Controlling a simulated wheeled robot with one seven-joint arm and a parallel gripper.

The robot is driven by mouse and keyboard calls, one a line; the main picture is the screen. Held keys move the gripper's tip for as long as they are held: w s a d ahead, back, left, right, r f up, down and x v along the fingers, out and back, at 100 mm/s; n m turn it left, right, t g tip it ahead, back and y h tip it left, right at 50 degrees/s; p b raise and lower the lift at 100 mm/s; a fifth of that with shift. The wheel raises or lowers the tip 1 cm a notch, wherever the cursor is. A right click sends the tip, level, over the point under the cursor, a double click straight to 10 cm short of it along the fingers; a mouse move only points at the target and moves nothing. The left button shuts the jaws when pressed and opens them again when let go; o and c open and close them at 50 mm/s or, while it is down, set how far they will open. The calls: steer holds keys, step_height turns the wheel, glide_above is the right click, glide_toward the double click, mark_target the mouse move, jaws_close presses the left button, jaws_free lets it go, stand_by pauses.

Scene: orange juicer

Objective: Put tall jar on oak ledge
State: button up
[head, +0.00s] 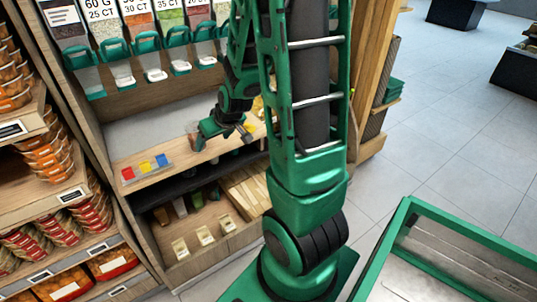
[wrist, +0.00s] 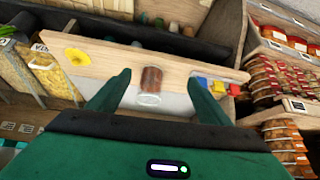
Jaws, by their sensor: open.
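A small jar (wrist: 151,79) with reddish-brown contents and a clear end shows in the wrist view, over the pale oak ledge (wrist: 112,62). I cannot tell whether it is the tall one. My gripper (wrist: 157,78) is open, with one finger on each side of the jar in the picture and visible gaps to both. In the head view, my gripper (head: 222,136) is above the oak ledge (head: 150,178).
Red, yellow and blue pieces (head: 145,166) sit on the ledge's left part in the head view. A yellow item (wrist: 76,57) is at its other end in the wrist view. Dispensers (head: 155,75) hang above. A lower shelf holds several small packages (head: 205,236).

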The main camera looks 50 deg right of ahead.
steer(key=s+a+r+m+g, duration=0.1)
steer(key=s+r+g, duration=0.1)
steer(key=s, duration=0.7)
steer(key=s+a+r+m+g, duration=0.1)
steer(key=s+r+m+g, duration=0.1)
steer(key=s+r, duration=0.3)
steer(key=s+a+r+m+g+y, duration=0.1)
steer(key=s+r+g, duration=0.2)
steer(key=s, duration=0.9)
steer(key=shift+s+a+r, duration=0.3)
steer(key=shift+s+a, duration=0.05)
steer(key=shift+w+f, duration=0.25)
steer(key=shift+w, duration=0.25)
steer(key=shift+d, duration=0.1)
